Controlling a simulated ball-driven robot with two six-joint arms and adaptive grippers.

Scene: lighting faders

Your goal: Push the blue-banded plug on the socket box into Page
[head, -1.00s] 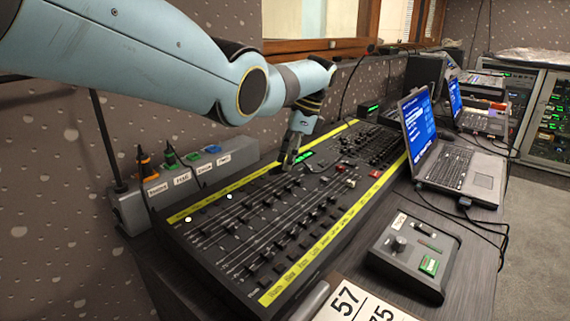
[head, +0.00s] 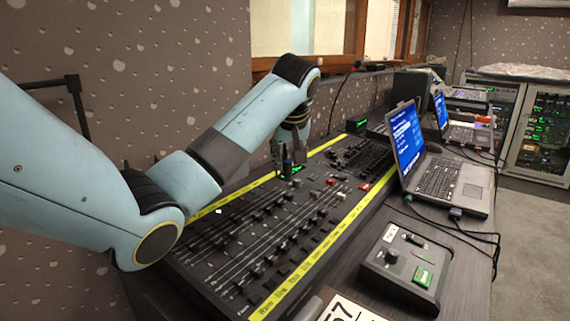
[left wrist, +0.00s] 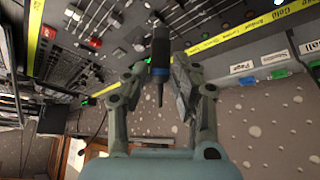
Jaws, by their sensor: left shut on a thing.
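My left gripper (head: 288,158) is above the far half of the mixing desk, shut on a dark plug (head: 286,154). In the left wrist view the blue-banded plug (left wrist: 160,62) sits between the fingers, its narrow tip pointing down in the picture. The socket box (left wrist: 273,65) shows at the right of that view, apart from the gripper. Its Page label (left wrist: 243,68) is readable, with a blue piece beside it and a green one further right. In the head view my left arm hides the socket box. My right gripper is not in view.
The mixing desk (head: 215,255), with yellow label strips, lies under the gripper. A speckled wall (head: 150,60) stands behind. A laptop (head: 440,175) and a small control box (head: 405,265) stand to the right on the table.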

